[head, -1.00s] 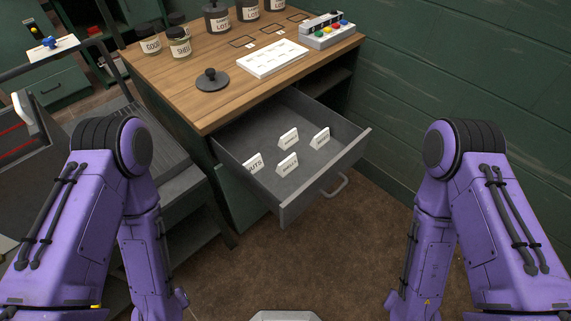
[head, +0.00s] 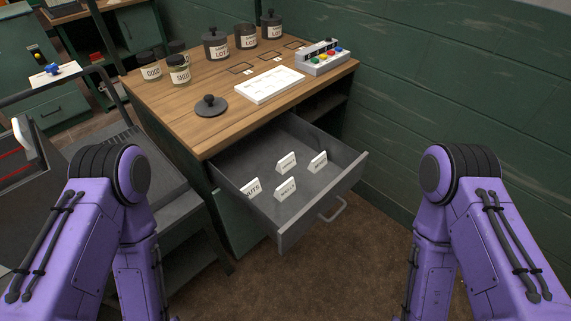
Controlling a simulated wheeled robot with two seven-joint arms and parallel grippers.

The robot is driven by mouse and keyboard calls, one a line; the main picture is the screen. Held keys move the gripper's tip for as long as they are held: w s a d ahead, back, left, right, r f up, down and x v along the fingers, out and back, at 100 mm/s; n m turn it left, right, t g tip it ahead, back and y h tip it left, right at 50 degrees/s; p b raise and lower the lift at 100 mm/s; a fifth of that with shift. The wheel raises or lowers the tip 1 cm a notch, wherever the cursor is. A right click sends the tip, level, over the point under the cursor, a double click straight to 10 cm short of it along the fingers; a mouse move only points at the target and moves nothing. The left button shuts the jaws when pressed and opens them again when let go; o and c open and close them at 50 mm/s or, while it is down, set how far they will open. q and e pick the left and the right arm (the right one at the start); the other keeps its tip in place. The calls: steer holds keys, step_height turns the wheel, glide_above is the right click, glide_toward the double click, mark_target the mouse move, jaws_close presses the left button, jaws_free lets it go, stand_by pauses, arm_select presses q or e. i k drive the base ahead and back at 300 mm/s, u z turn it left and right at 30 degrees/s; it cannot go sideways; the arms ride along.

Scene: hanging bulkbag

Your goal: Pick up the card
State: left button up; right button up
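Several small white cards stand in the open grey drawer (head: 296,206). A card that seems to read NUTS (head: 253,188) is at the left. A card that seems to read SHELL (head: 286,189) is at the front middle. Another card (head: 286,162) is at the back and one more (head: 318,162) at the right; their lettering is too small to read surely. Both my purple arms show at the lower left and lower right, with their forearms pointing down. Neither gripper is in the picture.
The wooden worktop (head: 190,120) above the drawer holds a white tray (head: 268,85), a dark lid (head: 210,106), labelled jars (head: 179,69), dark canisters (head: 216,45) and a button box (head: 323,57). A grey cart (head: 160,180) stands left. Brown floor (head: 350,270) is clear in front.

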mark_target(287, 163)
steer(key=z, duration=0.05)
steer(key=k, duration=0.5)
steer(key=z, duration=1.5)
steer(key=i, duration=0.8)
steer(key=u, duration=2.05)
